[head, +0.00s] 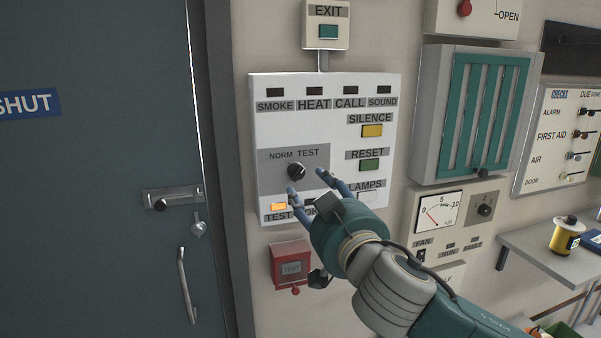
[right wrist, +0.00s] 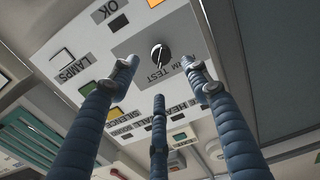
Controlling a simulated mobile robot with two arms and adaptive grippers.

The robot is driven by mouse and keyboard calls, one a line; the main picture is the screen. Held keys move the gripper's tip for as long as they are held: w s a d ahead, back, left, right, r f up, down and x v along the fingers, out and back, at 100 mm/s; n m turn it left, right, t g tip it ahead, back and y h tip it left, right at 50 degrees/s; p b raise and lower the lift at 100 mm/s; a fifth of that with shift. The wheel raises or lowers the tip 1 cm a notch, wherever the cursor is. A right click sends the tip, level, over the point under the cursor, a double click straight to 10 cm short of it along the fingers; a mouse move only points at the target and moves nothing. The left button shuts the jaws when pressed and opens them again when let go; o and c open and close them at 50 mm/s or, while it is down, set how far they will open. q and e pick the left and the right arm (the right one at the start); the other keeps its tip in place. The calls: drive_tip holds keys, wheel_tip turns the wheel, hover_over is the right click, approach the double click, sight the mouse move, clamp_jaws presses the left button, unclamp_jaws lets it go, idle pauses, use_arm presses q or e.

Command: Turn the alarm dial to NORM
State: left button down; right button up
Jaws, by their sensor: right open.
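The alarm dial (head: 297,172) is a small black knob on a grey plate (head: 318,156) of the white alarm panel (head: 325,95). NORM is printed to its upper left and TEST to its upper right. In the head view I cannot tell its pointer's direction surely. An orange lamp (head: 279,206) above a TEST label is lit. My right gripper (head: 308,182) is open in front of the dial, its blue fingers just below and right of it. In the right wrist view the dial (right wrist: 160,55) shows beyond the spread fingers (right wrist: 160,72), apart from them. My left gripper is out of view.
Yellow SILENCE (head: 372,131) and green RESET (head: 369,165) buttons sit right of the dial. A door (head: 95,180) is at left; a green-slatted unit (head: 484,115) and a shelf (head: 545,250) are at right.

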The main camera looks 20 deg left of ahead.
sight(299, 176)
drive_tip(key=p+x, duration=0.3)
drive_tip(key=x, duration=0.4)
drive_tip(key=shift+a+r, duration=0.2)
drive_tip(key=shift+w+a+f, duration=0.15)
drive_tip(key=shift+w+a, duration=0.2)
drive_tip(key=shift+w, duration=0.3)
